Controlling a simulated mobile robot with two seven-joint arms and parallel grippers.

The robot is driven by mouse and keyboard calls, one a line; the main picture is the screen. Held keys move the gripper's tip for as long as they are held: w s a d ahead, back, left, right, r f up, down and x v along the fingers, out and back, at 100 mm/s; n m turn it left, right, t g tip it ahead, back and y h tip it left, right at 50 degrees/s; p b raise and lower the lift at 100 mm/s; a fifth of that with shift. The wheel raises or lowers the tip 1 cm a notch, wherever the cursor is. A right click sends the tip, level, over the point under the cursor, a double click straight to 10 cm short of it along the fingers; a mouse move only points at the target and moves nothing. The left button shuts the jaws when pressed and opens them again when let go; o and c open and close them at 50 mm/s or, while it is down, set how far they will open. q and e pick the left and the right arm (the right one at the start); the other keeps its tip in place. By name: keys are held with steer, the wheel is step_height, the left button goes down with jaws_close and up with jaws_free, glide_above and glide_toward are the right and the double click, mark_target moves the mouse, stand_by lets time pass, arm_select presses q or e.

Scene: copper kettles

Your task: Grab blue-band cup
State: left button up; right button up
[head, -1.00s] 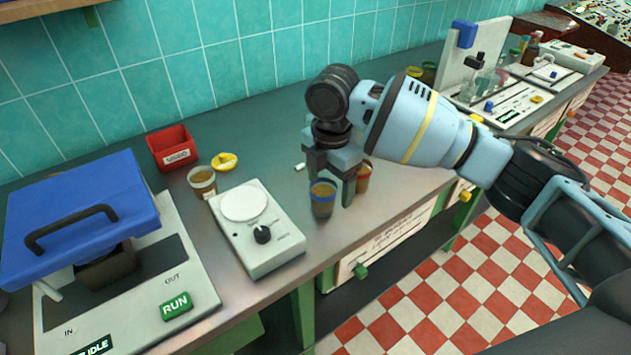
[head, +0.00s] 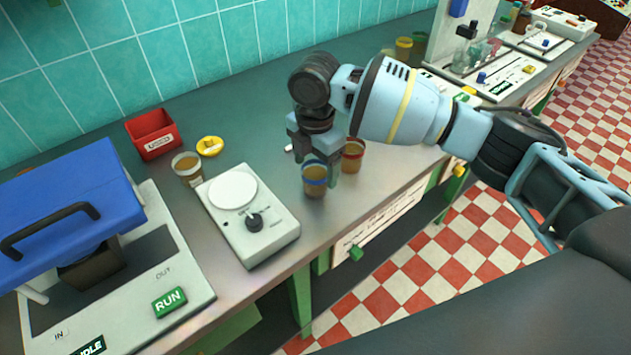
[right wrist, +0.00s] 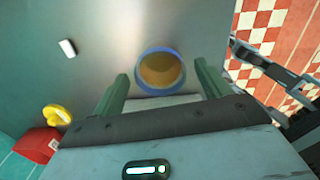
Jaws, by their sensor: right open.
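The blue-band cup (head: 315,184) stands upright on the grey bench, to the right of the white dial device. It holds something brown. My right gripper (head: 322,165) is open and low at this cup, with one finger close beside its right side. In the right wrist view the cup (right wrist: 160,72) shows from above, its blue rim centred between the spread fingertips (right wrist: 161,72). I cannot tell whether either finger touches it. My left gripper is not in view.
A red-band cup (head: 353,158) stands close to the right of the gripper. The dial device (head: 250,222), a pale-banded cup (head: 188,170), a yellow item (head: 209,146) and a red bin (head: 152,135) are to the left. The bench's front edge is near.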

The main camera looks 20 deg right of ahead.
mark_target(315, 174)
step_height(315, 174, down, 4)
steer(key=shift+f, duration=0.1)
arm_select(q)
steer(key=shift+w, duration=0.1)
arm_select(e)
steer(key=c, duration=1.1)
